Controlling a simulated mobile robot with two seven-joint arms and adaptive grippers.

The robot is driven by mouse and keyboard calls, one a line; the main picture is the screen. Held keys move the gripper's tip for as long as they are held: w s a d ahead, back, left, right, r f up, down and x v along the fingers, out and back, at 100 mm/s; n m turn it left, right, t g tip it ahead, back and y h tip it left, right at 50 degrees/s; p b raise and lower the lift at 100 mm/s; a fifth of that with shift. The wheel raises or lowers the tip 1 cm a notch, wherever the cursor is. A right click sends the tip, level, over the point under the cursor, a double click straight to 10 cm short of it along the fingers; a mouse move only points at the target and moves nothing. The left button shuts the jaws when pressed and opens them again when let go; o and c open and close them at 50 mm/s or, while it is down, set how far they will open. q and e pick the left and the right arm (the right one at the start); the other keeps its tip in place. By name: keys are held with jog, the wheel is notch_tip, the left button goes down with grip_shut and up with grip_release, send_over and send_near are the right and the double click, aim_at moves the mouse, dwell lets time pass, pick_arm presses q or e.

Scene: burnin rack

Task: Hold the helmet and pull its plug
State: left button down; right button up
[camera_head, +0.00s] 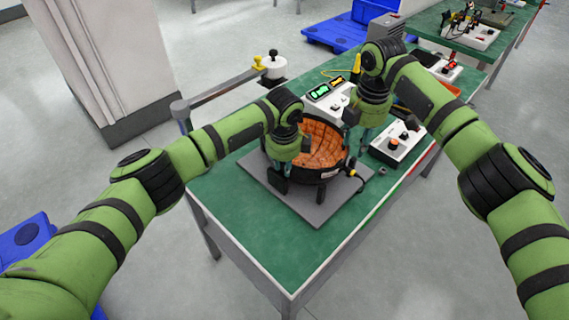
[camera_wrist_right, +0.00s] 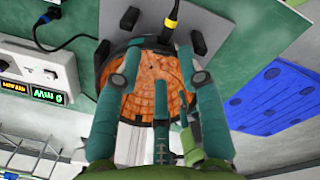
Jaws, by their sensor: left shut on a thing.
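The helmet (camera_head: 322,146) lies like a bowl with its orange inside up and its black shell below, on a grey plate on the green table. It also shows in the right wrist view (camera_wrist_right: 150,85). My left gripper (camera_head: 280,174) is shut on the helmet's near left rim; the arm hides part of that rim. The plug (camera_head: 353,173), yellow and black with a dark cable, sits at the helmet's right side; in the right wrist view the plug (camera_wrist_right: 173,14) meets the rim. My right gripper (camera_head: 355,138) is open and empty above the helmet's far right side.
A grey plate (camera_head: 312,208) is under the helmet. A white instrument with green displays (camera_head: 325,93) stands behind it, and a white box with an orange knob (camera_head: 396,146) stands to the right. The near part of the green table (camera_head: 285,255) is clear.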

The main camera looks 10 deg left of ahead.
pick_arm(q)
jog(key=shift+f, duration=0.1)
pick_arm(e)
jog(key=w+d+f+m+t+y, duration=0.2)
jog(key=w+d+f+t, duration=0.6)
jog(key=w+d+t, duration=0.4)
jog(key=n+g+y, duration=0.3)
jog(key=n+y, duration=0.7)
jog(key=y, duration=0.3)
send_near(355, 172)
jog(key=a, duration=0.1)
jog(key=shift+w+f, duration=0.25)
jog(key=shift+x, duration=4.6)
jog(key=shift+d+f, duration=0.1)
jog(key=shift+f, duration=0.05)
